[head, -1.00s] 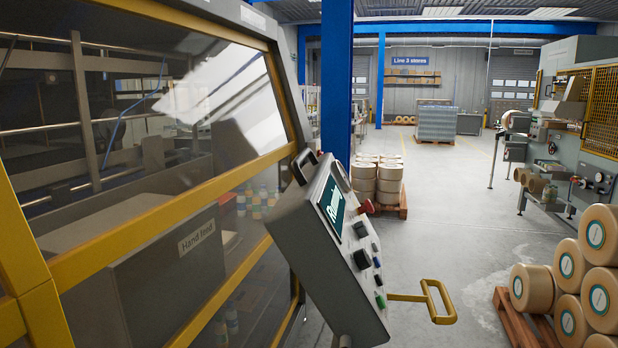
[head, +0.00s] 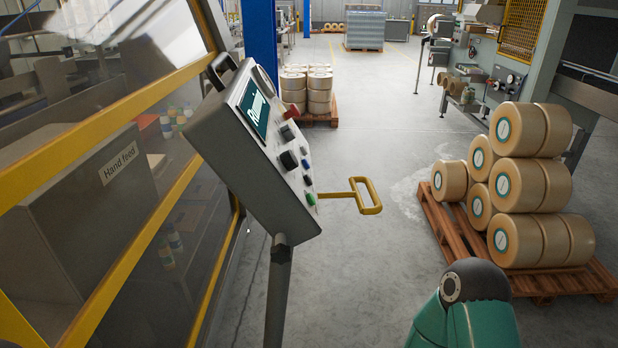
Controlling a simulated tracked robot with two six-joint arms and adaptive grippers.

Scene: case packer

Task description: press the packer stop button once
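The packer's tilted grey control panel (head: 262,160) stands left of centre in the head view. Its screen (head: 254,107) reads "Running". A red button (head: 293,112) sticks out at the panel's upper right. Below it are a black knob (head: 289,160), small dark buttons (head: 307,180) and a green button (head: 310,199) near the lower edge. No labels on the buttons can be read. Neither gripper is in view. Only a green link of my arm shows at the bottom, right of centre, apart from the panel.
A yellow handle (head: 369,196) juts out right of the panel. The packer's yellow-framed guard (head: 105,117) fills the left. A pallet (head: 452,238) of stacked rolls stands at the right, another loaded pallet (head: 325,119) behind the panel. The floor (head: 345,265) between panel and right pallet is clear.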

